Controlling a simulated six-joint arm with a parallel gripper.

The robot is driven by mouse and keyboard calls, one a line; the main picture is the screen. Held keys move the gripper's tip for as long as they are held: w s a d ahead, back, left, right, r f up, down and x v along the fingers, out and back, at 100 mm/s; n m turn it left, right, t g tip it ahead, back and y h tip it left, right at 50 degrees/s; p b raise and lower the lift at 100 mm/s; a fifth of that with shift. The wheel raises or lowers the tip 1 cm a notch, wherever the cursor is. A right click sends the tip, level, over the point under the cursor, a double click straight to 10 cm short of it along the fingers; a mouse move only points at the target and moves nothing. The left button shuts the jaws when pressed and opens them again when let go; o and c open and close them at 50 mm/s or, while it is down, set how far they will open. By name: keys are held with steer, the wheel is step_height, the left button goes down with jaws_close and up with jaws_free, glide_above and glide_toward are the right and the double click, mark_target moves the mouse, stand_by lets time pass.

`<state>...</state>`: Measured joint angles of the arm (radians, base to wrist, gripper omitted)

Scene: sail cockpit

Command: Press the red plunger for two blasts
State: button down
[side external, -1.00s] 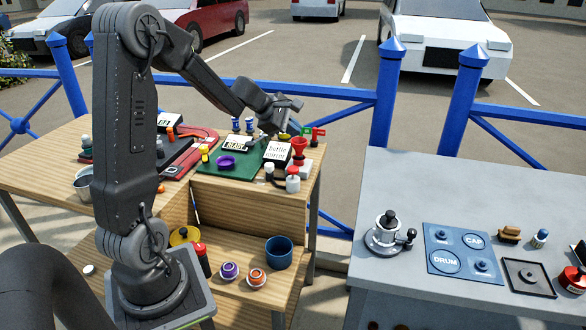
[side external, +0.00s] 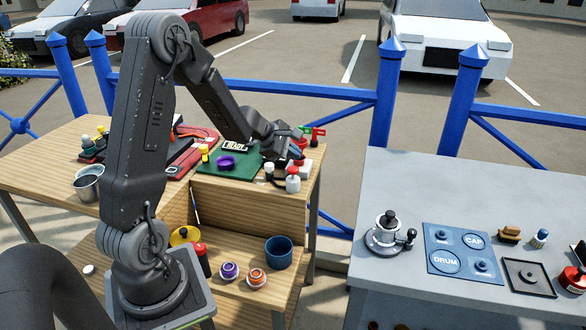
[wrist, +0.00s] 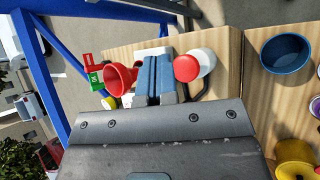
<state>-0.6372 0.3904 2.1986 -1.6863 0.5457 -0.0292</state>
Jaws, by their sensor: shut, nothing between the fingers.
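A round red plunger top (side external: 293,172) sits on a short white cylinder near the raised wooden table's right end. In the wrist view the red top (wrist: 186,68) is just right of my fingertips, with a visible gap in the picture. A red flared horn (wrist: 120,77) is left of the fingers; in the side view my gripper partly hides it. My gripper (side external: 290,152) is low over this end of the table, behind the plunger. In the wrist view its blue-grey fingers (wrist: 155,78) are together and empty. Whether they touch anything below is unclear.
A white block (side external: 306,166) stands right beside the fingers. Red and green flags (side external: 313,133) stand behind. A green mat (side external: 225,165) with a purple ring lies left. A blue cup (side external: 279,252) stands on the lower shelf. The grey table (side external: 400,180) is to the right.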

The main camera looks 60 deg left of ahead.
mark_target(297, 168)
steer(key=shift+f, duration=0.65)
steer(key=shift+f, duration=0.15)
stand_by(1.5)
steer(key=shift+f, duration=0.25)
steer(key=shift+f, duration=1.2)
stand_by(1.2)
steer(key=shift+r, duration=1.65)
steer(key=shift+r, duration=2.45)
